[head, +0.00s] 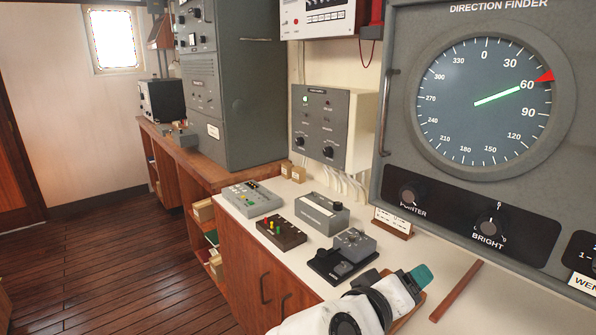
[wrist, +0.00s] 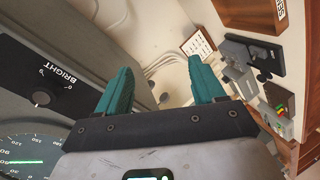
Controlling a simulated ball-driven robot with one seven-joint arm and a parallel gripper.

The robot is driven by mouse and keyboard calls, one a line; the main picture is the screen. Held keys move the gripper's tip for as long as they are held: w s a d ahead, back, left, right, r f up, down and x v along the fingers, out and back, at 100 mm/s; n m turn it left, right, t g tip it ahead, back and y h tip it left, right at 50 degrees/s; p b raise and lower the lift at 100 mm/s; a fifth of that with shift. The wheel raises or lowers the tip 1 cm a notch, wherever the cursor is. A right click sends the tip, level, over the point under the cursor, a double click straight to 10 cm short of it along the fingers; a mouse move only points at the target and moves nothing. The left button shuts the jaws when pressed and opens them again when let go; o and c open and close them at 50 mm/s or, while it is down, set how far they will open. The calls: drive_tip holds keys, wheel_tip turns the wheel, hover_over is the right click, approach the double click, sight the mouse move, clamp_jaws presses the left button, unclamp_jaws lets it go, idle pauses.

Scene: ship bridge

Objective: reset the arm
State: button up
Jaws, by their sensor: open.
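My gripper (head: 421,274) shows at the bottom right of the head view, at the end of my white arm, over the counter by the direction finder. In the wrist view my gripper (wrist: 160,78) has its two teal fingers wide apart, with nothing between them. The direction finder (head: 394,205) stands behind and to the right of the gripper; its green pointer is near 60. Part of its dial and the BRIGHT knob (wrist: 41,98) show at the left of the wrist view.
The white counter (head: 452,262) holds a grey and black device (head: 345,252), a grey box (head: 322,213), a panel with coloured levers (head: 281,232) and a grey keypad unit (head: 252,199). A wooden strip (head: 455,291) lies right of the gripper. Open wooden floor (head: 120,265) is at left.

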drive_tip(key=s+d+f+g+y, duration=0.1)
drive_tip(key=s+d+f+y, duration=0.3)
drive_tip(key=f, duration=0.5)
drive_tip(key=s+d+f+g+y, duration=0.2)
drive_tip(key=s+d+f, duration=0.35)
drive_tip(key=f, duration=0.45)
drive_tip(key=s+f+g+y, duration=0.1)
drive_tip(key=s+f, duration=0.3)
drive_tip(key=s, duration=0.3)
drive_tip(key=s+f+m+g+y, duration=0.1)
drive_tip(key=s+f, duration=0.3)
drive_tip(key=s, duration=0.4)
drive_tip(key=s+f+m+g+y, duration=0.1)
drive_tip(key=s+f+g+y, duration=0.1)
drive_tip(key=s, duration=0.5)
wheel_tip(320, 180, down, 2)
drive_tip(key=shift+s+a+f+g+y, duration=0.1)
drive_tip(key=shift+s+a+g+y, duration=0.3)
drive_tip(key=shift+g, duration=0.3)
drive_tip(key=shift+w, duration=0.2)
